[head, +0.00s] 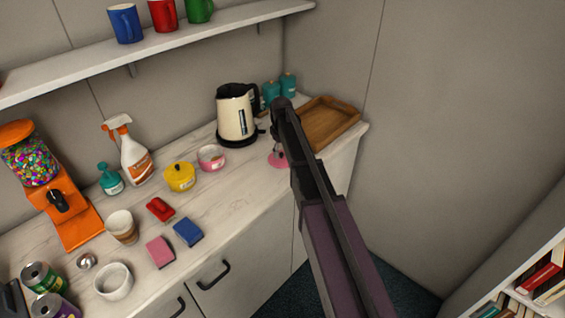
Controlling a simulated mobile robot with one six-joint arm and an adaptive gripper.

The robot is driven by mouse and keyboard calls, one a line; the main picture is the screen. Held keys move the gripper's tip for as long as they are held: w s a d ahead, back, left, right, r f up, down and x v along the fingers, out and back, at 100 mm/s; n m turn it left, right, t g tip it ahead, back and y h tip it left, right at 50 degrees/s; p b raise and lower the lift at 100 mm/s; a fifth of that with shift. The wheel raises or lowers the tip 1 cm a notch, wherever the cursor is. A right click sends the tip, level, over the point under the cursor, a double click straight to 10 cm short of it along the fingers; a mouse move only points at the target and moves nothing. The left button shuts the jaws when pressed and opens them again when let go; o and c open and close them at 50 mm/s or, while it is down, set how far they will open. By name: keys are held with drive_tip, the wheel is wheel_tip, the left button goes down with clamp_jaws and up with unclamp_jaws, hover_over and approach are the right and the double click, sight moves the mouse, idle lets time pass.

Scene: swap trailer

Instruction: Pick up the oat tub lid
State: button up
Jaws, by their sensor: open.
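A flat pink lid (277,160), likely the oat tub lid, lies on the counter at the right, partly hidden behind my arm. An open tub with a pink band (211,158) stands to its left. A yellow tub with its own yellow lid (180,177) stands further left. My gripper (278,148) is small and dark in this view, pointing down just above the pink lid. It is open, and I see nothing in it. Whether its fingers touch the lid cannot be told.
A cream kettle (235,117) stands close behind and left of the gripper. A wooden tray (328,122) lies to the right, with teal bottles (288,84) behind.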

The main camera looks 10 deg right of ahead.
drive_tip(key=shift+f+b, duration=0.55)
drive_tip(key=shift+f, duration=0.25)
clamp_jaws()
